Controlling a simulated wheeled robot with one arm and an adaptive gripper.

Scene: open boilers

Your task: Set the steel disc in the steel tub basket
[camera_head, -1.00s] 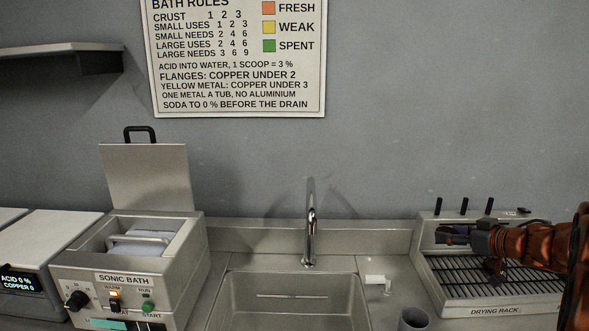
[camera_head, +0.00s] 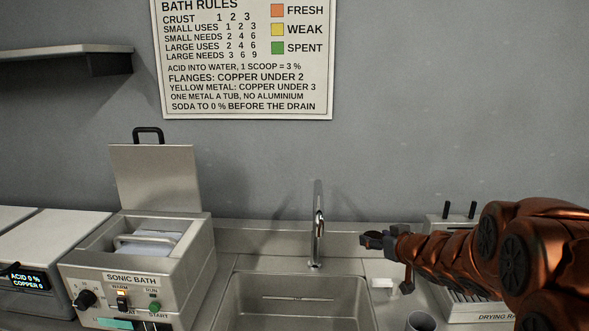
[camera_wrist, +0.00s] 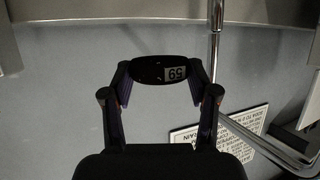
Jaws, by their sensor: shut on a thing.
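My gripper (camera_head: 378,240) is at the end of the copper-coloured arm, raised right of the tap. In the wrist view my gripper (camera_wrist: 160,84) is shut on a dark, thin disc (camera_wrist: 148,69), seen nearly edge-on, with a small white number label; I take it for the steel disc. In the head view the disc is too small and dark to tell from the fingers. No tub marked as steel shows. A tub housing (camera_head: 48,252) with an acid and copper display is cut off at the far left; its basket is not visible.
The sonic bath (camera_head: 135,285) stands left of the sink with its lid (camera_head: 155,178) raised. The sink (camera_head: 290,298) and tap (camera_head: 318,225) lie between it and my arm. The drying rack (camera_head: 470,312) is behind my arm at right. A grey cup (camera_head: 421,321) stands in front.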

